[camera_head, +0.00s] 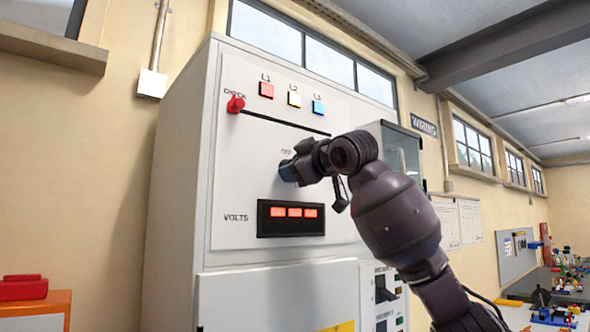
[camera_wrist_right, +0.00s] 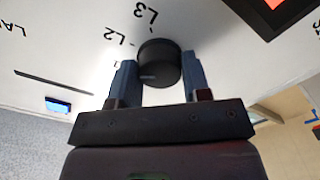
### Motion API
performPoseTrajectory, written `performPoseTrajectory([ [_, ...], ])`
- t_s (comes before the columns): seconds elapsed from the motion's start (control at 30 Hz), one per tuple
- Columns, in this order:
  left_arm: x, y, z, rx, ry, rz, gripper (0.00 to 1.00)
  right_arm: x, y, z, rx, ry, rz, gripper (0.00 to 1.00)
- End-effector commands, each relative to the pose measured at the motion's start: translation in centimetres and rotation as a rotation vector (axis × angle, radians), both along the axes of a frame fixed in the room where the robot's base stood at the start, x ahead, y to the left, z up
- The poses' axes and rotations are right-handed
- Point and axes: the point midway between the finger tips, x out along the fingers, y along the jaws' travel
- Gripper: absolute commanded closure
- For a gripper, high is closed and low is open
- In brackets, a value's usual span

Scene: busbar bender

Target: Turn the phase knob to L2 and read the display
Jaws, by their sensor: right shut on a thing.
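The black phase knob (camera_wrist_right: 158,62) is on the pale cabinet panel in the right wrist view, with the marks L2 (camera_wrist_right: 129,39) and L3 (camera_wrist_right: 147,15) beside it. My right gripper (camera_wrist_right: 157,78) is shut on the knob, one blue-grey finger on each side. I cannot tell which mark the knob points to. In the head view my right gripper (camera_head: 289,170) meets the panel and hides the knob. The volts display (camera_head: 291,218) below shows three lit orange-red blocks; no digits can be read. My left gripper is not in view.
A red CHECK knob (camera_head: 235,104) sits at the panel's upper left. An orange box (camera_head: 38,305) is at the lower left. Benches with coloured parts stand at the far right.

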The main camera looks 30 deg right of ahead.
Motion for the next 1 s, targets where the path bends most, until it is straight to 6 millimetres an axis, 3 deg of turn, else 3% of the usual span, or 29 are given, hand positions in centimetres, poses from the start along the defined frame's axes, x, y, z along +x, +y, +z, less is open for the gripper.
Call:
performPoseTrajectory([
  [0.5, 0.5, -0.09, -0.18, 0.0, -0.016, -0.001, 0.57, 0.05, 0.03, -0.14, 0.397, 0.033, 0.001, 0.8],
  [1.0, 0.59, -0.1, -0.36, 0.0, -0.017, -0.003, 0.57, 0.03, 0.01, -0.06, 0.522, 0.043, 0.001, 0.8],
])
